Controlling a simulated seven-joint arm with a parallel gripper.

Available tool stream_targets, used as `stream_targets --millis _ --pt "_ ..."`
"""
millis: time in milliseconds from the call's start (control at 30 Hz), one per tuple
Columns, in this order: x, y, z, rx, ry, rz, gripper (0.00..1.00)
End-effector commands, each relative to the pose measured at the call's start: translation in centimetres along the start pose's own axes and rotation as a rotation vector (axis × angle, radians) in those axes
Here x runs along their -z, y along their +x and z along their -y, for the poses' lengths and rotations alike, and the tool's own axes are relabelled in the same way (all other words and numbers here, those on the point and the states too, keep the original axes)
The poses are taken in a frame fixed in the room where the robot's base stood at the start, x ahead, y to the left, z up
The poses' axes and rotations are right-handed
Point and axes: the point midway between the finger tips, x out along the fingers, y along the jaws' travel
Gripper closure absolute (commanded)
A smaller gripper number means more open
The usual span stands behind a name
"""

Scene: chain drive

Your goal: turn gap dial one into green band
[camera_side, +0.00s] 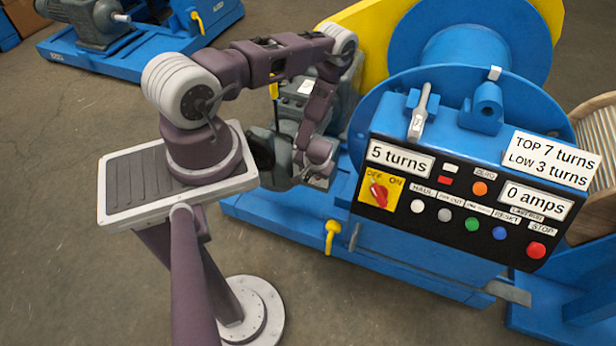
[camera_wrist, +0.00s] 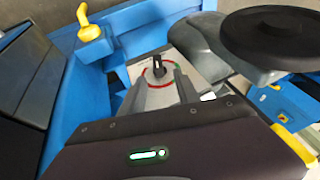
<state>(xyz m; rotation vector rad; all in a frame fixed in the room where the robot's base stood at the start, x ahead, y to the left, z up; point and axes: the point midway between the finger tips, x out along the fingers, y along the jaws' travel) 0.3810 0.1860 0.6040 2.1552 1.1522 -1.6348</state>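Gap dial one appears to be the small black knob (camera_wrist: 157,66) in the wrist view. It stands on a light grey plate, inside a ring that is mostly red with green on its right side. I cannot tell which colour the knob points at. My gripper (camera_wrist: 158,84) has its two grey fingers apart, one on each side of the dial as seen from the wrist. Contact with the knob cannot be made out. In the side view my gripper (camera_side: 318,172) is low beside the grey motor, left of the blue winch; the dial does not show clearly there.
A large black disc (camera_wrist: 275,38) sits close on the right in the wrist view. A yellow handle (camera_wrist: 88,28) stands on the blue frame at upper left. In the side view, the control panel (camera_side: 455,212) reads 5 turns and 0 amps. Open floor lies at left.

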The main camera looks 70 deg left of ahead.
Motion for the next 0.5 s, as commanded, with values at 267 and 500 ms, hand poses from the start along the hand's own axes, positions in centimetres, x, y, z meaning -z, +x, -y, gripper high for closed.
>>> stream_targets --millis 267,500 --pt "-0.6 5.0 -0.4 0.002 0.0 -0.001 0.62" --pt "-0.5 8.2 -0.4 0.002 0.001 -0.001 0.62"
